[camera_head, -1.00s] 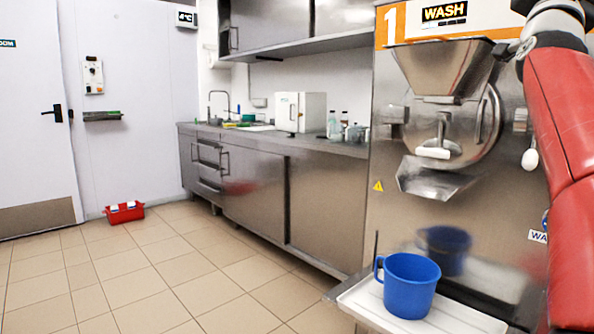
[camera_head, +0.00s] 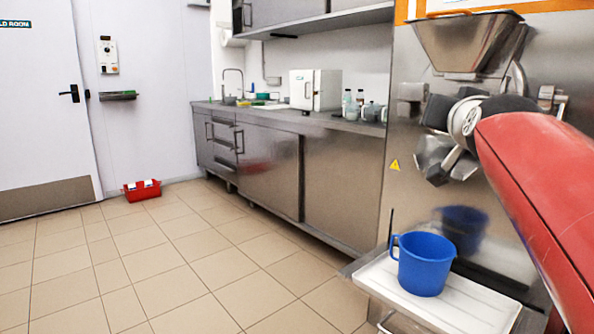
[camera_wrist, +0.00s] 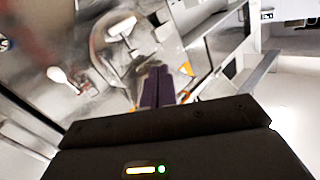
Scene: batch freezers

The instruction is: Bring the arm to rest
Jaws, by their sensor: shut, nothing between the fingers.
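My red arm (camera_head: 545,190) reaches in from the right edge, in front of the steel batch freezer (camera_head: 540,60). My gripper is at its end, in front of the freezer's outlet; the fingers are hard to pick out in the head view. In the wrist view, the dark fingers of my gripper (camera_wrist: 158,88) are together with nothing between them. Behind them the freezer front and a white-knobbed lever (camera_wrist: 62,77) show blurred and tilted.
A blue jug (camera_head: 424,266) stands on the white tray (camera_head: 470,308) below the freezer outlet. A steel counter (camera_head: 270,165) with bottles and a white box (camera_head: 315,89) runs behind. A red crate (camera_head: 142,190) lies on the floor by the door.

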